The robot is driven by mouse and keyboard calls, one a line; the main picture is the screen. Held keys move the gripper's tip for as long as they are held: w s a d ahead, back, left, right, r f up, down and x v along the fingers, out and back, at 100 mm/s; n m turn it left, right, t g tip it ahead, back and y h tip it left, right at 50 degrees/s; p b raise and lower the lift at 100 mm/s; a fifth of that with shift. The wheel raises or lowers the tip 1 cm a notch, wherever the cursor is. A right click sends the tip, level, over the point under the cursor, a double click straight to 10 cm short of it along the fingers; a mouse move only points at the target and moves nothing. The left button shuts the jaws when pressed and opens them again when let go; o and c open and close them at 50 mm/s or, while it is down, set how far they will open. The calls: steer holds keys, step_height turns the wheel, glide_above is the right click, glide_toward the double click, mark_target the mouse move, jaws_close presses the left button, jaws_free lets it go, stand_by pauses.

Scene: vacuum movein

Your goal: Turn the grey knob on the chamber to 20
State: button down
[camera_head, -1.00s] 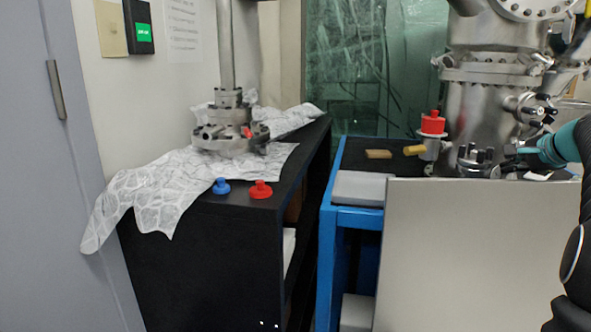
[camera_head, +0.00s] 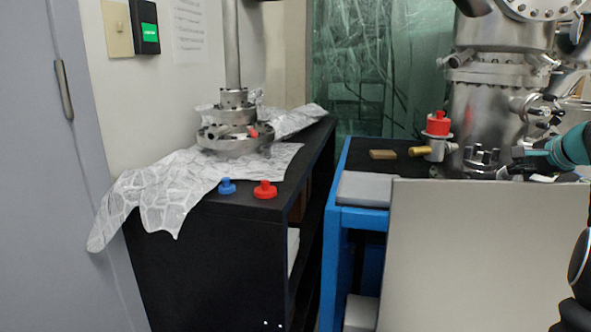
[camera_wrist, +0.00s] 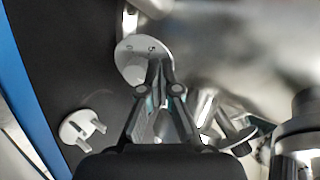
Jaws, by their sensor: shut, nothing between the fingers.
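The steel chamber (camera_head: 475,108) stands on the blue-framed bench at the right of the head view. In the wrist view, a light grey round disc (camera_wrist: 128,55), which looks like the knob, sits just at the fingertips of my gripper (camera_wrist: 158,64). The fingertips cover its right part. I cannot tell if they touch it, and no number or mark is readable. My gripper is shut and empty. In the head view its fingers (camera_head: 522,152) point left, low beside the chamber. The knob cannot be made out there.
A second pale disc with prongs (camera_wrist: 78,128) lies left of my gripper. A red-capped fitting (camera_head: 437,124) and a small brown block (camera_head: 382,154) are on the bench. A large pale panel (camera_head: 485,255) stands in front. Steel fittings (camera_wrist: 225,125) crowd the right.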

steer(key=shift+d+r+p, duration=0.1)
steer(key=shift+d+p, duration=0.45)
steer(key=shift+p, duration=0.1)
steer(key=shift+d+f+p, duration=0.2)
steer(key=shift+d+p, duration=0.15)
steer(key=shift+d, duration=0.25)
steer(key=shift+r, duration=0.1)
steer(key=shift+w+d+r+p, duration=0.15)
steer(key=shift+r+p, duration=0.15)
steer(key=shift+p, duration=0.25)
steer(key=s+r, duration=0.2)
steer(key=s, duration=0.3)
steer(key=shift+s+b, duration=0.35)
steer(key=shift+b, duration=0.05)
